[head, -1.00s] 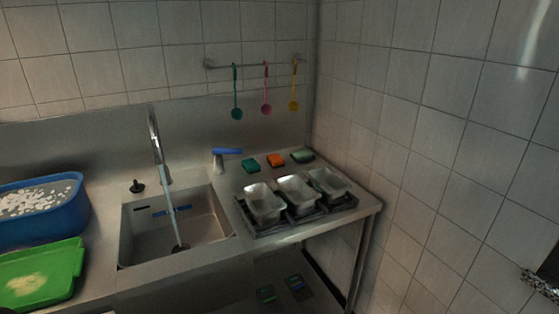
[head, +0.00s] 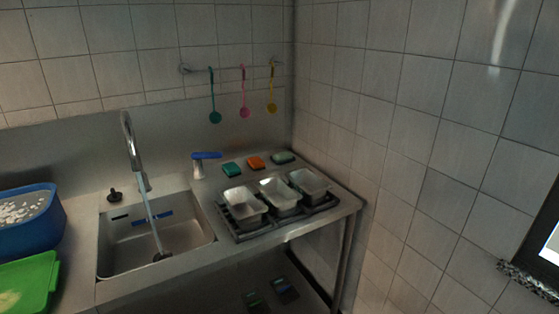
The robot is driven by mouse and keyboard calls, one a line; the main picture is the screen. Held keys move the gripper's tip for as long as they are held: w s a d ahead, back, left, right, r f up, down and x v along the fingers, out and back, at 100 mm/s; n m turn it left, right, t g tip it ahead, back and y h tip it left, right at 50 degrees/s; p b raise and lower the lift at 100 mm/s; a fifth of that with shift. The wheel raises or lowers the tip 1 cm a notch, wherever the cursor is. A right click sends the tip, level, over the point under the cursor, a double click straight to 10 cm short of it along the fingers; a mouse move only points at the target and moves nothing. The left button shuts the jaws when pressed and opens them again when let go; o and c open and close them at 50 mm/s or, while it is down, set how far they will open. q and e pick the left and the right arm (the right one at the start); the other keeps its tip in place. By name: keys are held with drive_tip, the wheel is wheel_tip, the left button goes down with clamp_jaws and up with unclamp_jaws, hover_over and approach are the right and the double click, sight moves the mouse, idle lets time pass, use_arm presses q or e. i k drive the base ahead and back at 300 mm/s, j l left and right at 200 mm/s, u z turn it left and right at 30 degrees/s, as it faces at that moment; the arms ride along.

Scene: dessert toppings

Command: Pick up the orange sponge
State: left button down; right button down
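The orange sponge (head: 256,162) lies flat on the steel counter behind the metal containers. A teal sponge (head: 232,170) lies to its left and a green sponge (head: 283,157) to its right, each a little apart from it. Neither of my grippers shows in the head view, so I cannot see whether they are open or shut.
Several metal containers (head: 281,196) stand on a dark rack in front of the sponges. A sink (head: 156,242) with a running tap (head: 132,150) and a blue-handled tool (head: 205,157) are to the left. A tiled wall (head: 400,150) bounds the right side.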

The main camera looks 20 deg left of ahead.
sight(256, 163)
drive_tip(key=i+j+z, duration=0.15)
drive_tip(key=i+j, duration=0.55)
